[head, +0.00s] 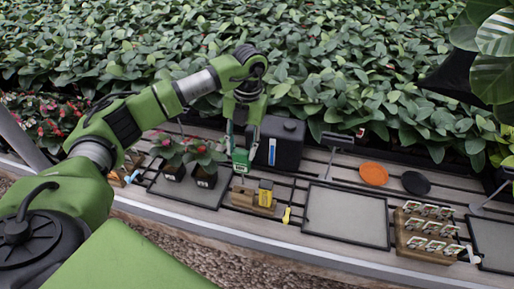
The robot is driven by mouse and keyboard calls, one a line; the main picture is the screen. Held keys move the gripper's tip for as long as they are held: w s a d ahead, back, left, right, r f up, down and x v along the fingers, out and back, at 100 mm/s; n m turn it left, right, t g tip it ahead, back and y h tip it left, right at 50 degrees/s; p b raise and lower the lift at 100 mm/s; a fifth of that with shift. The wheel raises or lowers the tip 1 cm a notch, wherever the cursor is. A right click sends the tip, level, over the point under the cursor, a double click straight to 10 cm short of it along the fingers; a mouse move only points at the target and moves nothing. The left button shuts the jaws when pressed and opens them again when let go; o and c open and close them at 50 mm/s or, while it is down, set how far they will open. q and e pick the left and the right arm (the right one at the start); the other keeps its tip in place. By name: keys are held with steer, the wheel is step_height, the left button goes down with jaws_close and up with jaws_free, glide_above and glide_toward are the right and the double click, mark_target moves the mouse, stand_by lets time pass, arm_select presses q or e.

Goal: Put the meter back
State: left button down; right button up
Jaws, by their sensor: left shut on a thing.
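My left gripper (241,150) reaches down from above, over the back edge of a wooden block, and is shut on a small teal-green thing (240,158), which looks like the meter. Its details are too small to read, and the fingers hide part of it. The wooden block (243,197) stands on the bench just below and holds a yellow and dark device (265,194). I cannot tell whether the held thing touches the block. My right gripper is not in view.
Two potted plants (204,175) stand close left of the gripper. A dark canister (283,141) is close right. A yellow tool (286,215) lies by the block. A grey tray (345,216), orange disc (373,173), black disc (415,183) and wooden rack (425,235) lie further right.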

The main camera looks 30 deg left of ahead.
mark_target(240, 151)
arm_select(q)
steer(key=shift+a, duration=0.1)
steer(key=shift+a+f, duration=0.1)
steer(key=shift+f, duration=0.15)
steer(key=shift+s+a+f+b, duration=0.1)
steer(key=shift+a+f+b, duration=0.2)
steer(key=shift+f+b, duration=0.25)
steer(key=shift+f, duration=0.35)
steer(key=shift+f+b, duration=0.35)
steer(key=shift+b, duration=0.05)
steer(key=shift+d+f, duration=0.15)
steer(key=shift+f, duration=0.2)
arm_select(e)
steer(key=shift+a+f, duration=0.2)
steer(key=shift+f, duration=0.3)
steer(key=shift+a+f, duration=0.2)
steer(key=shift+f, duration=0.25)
